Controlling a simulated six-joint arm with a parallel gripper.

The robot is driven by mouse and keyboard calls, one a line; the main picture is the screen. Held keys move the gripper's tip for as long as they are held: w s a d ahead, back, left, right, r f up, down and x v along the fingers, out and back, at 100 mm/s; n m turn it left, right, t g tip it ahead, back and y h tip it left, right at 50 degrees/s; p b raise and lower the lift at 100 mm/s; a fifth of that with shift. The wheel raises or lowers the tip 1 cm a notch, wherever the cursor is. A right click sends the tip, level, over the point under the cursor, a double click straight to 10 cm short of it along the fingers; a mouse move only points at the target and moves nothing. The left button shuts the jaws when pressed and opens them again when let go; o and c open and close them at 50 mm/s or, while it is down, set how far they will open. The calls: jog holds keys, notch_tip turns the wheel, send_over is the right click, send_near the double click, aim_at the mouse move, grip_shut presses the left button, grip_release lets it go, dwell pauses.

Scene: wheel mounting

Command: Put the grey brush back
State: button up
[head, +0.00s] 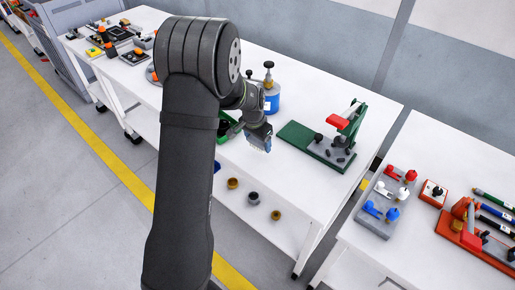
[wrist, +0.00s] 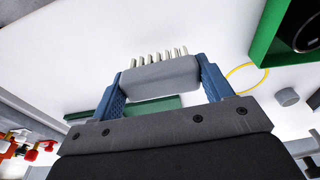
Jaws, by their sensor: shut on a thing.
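My gripper (wrist: 163,85) is shut on the grey brush (wrist: 160,72), with one blue finger on each side of its grey block. The brush's pale bristle tufts point away from the palm in the wrist view. In the head view, my gripper (head: 258,143) is over the white table, left of the green-based fixture, and the brush is small and mostly hidden there. I cannot tell the exact height of the brush above the table.
A green-based fixture (head: 294,132) with a red handle stands to the right on the white table (head: 275,190). A blue container (head: 272,103) stands behind my gripper. A green bin (head: 222,131) is partly hidden by my arm. A second table (head: 440,160) at right holds valves and tools.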

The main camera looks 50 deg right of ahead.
aim_at(257, 148)
jog(key=shift+w+f, duration=0.1)
jog(key=shift+f, duration=1.9)
jog(key=shift+f, duration=0.2)
jog(key=o, duration=0.9)
jog(key=shift+o, duration=0.2)
jog(key=shift+r, duration=0.1)
notch_tip(257, 148, up, 12)
jog(key=a, duration=0.1)
jog(key=shift+a, duration=0.35)
